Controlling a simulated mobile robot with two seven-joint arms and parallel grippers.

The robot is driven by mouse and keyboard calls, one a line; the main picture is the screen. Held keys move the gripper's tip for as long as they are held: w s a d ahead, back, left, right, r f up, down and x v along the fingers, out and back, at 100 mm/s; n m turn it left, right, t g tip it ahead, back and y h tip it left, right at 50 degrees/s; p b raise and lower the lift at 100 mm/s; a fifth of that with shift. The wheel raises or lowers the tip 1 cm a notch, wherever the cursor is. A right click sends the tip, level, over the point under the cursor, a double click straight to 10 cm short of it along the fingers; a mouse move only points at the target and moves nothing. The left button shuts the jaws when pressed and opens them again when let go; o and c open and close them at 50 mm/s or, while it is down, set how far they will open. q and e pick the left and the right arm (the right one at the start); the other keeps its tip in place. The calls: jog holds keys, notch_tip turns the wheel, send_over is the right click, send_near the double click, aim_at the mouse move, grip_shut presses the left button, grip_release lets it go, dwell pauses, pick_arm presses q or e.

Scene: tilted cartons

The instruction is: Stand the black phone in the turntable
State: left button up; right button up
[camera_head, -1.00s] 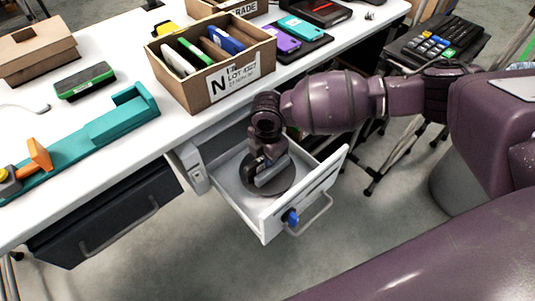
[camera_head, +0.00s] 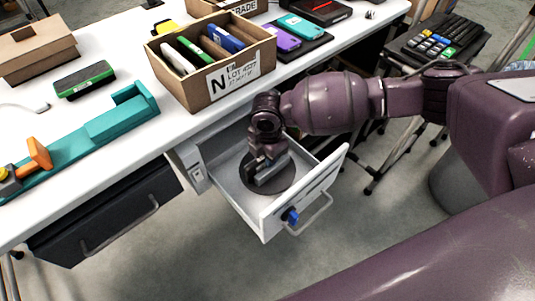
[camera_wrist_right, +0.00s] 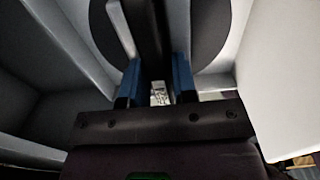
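The turntable (camera_head: 248,183) is a dark round disc on the floor of the open drawer, with a grey upright holder (camera_head: 272,177) on it. It also shows in the right wrist view (camera_wrist_right: 211,30). My right gripper (camera_head: 266,163) points down over the disc, close to the holder. In the wrist view its blue fingers (camera_wrist_right: 156,80) sit on either side of a dark slab, the black phone (camera_wrist_right: 150,35), and appear closed on it. The phone stands edge-on over the disc beside a pale strip of the holder. Its lower end is hidden. My left gripper is out of view.
The drawer's front wall (camera_head: 305,197) and side walls surround the gripper closely. A cardboard box (camera_head: 187,92) with several upright devices stands on the white desk just above the drawer. A teal tray (camera_head: 100,130) lies to the left.

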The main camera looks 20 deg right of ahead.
jog(key=o, duration=0.3)
notch_tip(320, 180, up, 9)
jog(key=shift+r+p, duration=0.1)
jog(key=shift+p, duration=1.1)
jog(key=shift+r, duration=0.8)
